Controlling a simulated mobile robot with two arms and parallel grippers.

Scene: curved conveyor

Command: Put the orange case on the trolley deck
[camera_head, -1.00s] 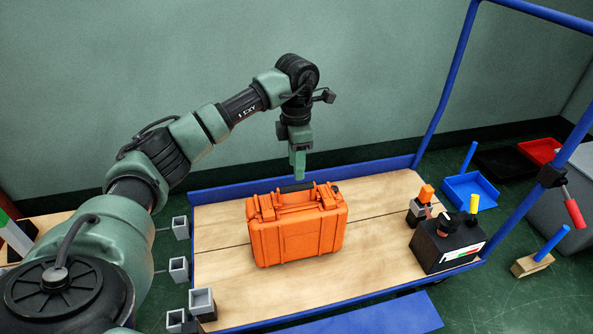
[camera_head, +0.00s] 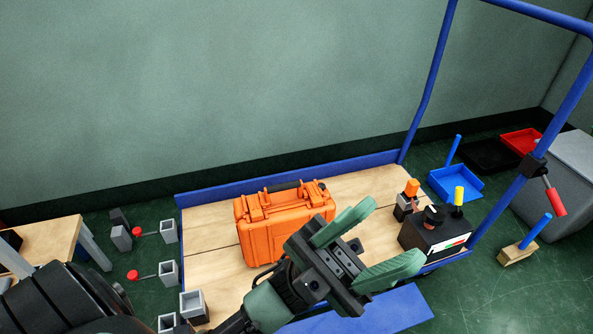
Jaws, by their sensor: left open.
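The orange case (camera_head: 259,228) stands upright on the wooden deck of the blue-framed trolley (camera_head: 205,256), left of the deck's middle. Its handle side faces up. My left gripper (camera_head: 374,238) is in front of the case and to its right, with its green fingers spread apart and nothing between them. The gripper and its wrist hide the lower right part of the case. The gripper appears apart from the case, though the exact gap cannot be told. My right gripper is not in view.
Blue trolley posts (camera_head: 431,80) rise there. A blue tray (camera_head: 455,184) lies on the floor beyond. Grey square tubes (camera_head: 169,273) are at the left.

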